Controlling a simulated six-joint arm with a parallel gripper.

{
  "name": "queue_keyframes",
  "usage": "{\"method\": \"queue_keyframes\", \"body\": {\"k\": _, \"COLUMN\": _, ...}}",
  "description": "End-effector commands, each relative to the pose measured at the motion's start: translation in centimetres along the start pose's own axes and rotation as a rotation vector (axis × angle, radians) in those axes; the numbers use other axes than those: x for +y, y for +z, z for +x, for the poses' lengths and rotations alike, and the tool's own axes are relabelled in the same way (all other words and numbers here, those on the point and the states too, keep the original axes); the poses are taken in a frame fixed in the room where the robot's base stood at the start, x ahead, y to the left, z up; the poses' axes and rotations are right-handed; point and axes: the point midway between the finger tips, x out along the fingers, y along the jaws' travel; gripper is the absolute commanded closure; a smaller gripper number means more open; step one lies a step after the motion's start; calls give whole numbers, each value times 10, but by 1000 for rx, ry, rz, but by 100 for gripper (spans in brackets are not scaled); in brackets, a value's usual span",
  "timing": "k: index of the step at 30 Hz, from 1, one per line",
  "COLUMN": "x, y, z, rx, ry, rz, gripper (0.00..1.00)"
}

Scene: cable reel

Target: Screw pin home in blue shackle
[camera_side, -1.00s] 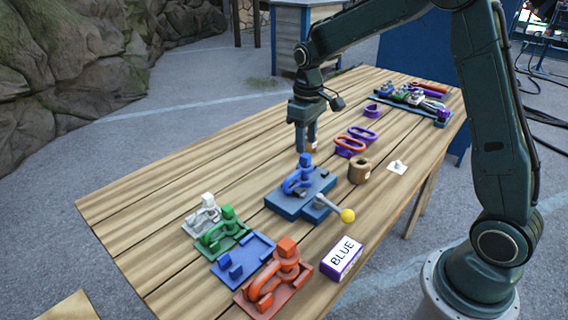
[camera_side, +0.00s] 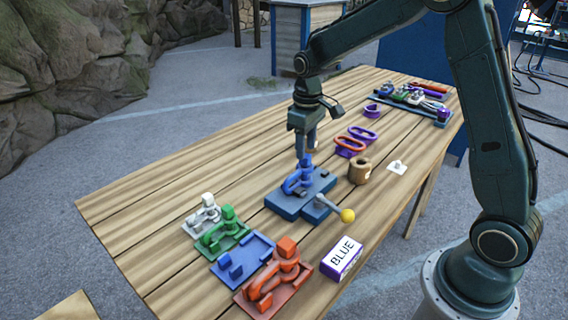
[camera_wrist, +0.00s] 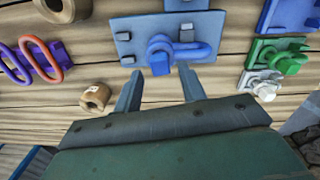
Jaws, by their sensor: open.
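The blue shackle (camera_side: 292,184) lies on a blue fixture block (camera_side: 285,206) in the middle of the table. It also shows in the wrist view (camera_wrist: 198,50). The blue pin's head (camera_side: 306,161) stands up at one end of the shackle and shows in the wrist view (camera_wrist: 160,62). My gripper (camera_side: 304,150) points down just above the pin head. In the wrist view my gripper (camera_wrist: 165,82) has its two fingers apart, with the pin head between and a little beyond the tips. I cannot tell whether the fingers touch it. How deep the pin sits is hidden.
A lever with a yellow knob (camera_side: 347,215) sticks out of the fixture. White (camera_side: 205,212), green (camera_side: 222,238) and orange (camera_side: 275,275) shackles sit on nearby plates, beside an empty blue plate (camera_side: 240,262). A box marked BLUE (camera_side: 342,258) and a wooden cup (camera_side: 359,171) stand nearby.

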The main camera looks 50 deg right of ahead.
Motion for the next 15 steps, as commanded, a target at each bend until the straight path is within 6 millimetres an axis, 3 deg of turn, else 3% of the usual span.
{"method": "queue_keyframes", "body": {"k": 15, "x": 0, "y": 0, "z": 22, "rx": -1, "ry": -1, "rz": 0, "gripper": 59}}
